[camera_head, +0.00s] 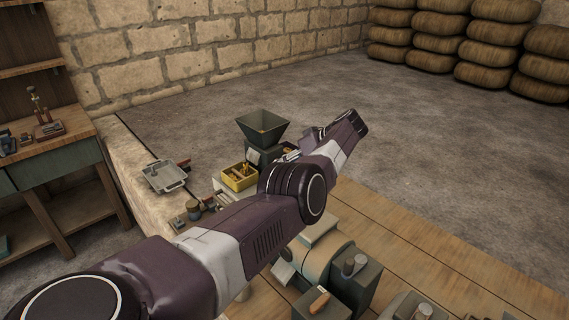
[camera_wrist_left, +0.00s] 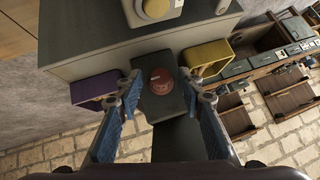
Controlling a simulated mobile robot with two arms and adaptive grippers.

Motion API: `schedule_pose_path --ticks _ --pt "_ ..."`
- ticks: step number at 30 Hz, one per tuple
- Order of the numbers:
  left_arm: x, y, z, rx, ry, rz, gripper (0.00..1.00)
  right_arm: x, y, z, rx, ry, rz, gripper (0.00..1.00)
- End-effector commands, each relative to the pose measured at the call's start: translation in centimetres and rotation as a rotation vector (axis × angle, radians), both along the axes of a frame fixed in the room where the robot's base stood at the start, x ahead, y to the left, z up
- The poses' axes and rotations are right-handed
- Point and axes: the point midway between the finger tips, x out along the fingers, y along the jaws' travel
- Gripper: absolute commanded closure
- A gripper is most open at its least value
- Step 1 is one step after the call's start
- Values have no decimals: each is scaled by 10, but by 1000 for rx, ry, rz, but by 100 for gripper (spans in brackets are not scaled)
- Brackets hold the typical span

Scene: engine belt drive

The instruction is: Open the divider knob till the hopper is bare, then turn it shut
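The hopper (camera_head: 262,128), a dark green funnel, stands on its machine beyond my left arm in the head view. Its inside looks olive-brown; I cannot tell whether anything lies in it. In the left wrist view a round red knob (camera_wrist_left: 162,80) with a pale mark sits on a dark box face. It looks like the divider knob. My left gripper (camera_wrist_left: 161,86) is open, its blue-padded fingers on either side of the knob with visible gaps. In the head view my left arm hides the knob and I cannot make out the fingers. My right gripper is not in view.
A yellow bin (camera_head: 238,178) with brownish pieces stands left of the machine; a purple bin (camera_wrist_left: 93,89) shows in the wrist view. A grey tray (camera_head: 165,176) lies further left. A drum-shaped machine (camera_head: 322,262) stands in front.

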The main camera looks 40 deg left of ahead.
Motion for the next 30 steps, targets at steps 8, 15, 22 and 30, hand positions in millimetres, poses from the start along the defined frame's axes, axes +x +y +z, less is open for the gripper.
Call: schedule_pose_path --ticks 8,15,22,30 --pt "1 -1 1 2 -2 -1 63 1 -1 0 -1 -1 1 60" --pt "7 -24 22 1 -5 -3 63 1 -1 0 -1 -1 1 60" --pt "14 -60 56 0 -3 -4 63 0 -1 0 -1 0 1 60" --pt "18 -84 79 1 0 -2 63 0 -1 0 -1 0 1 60"
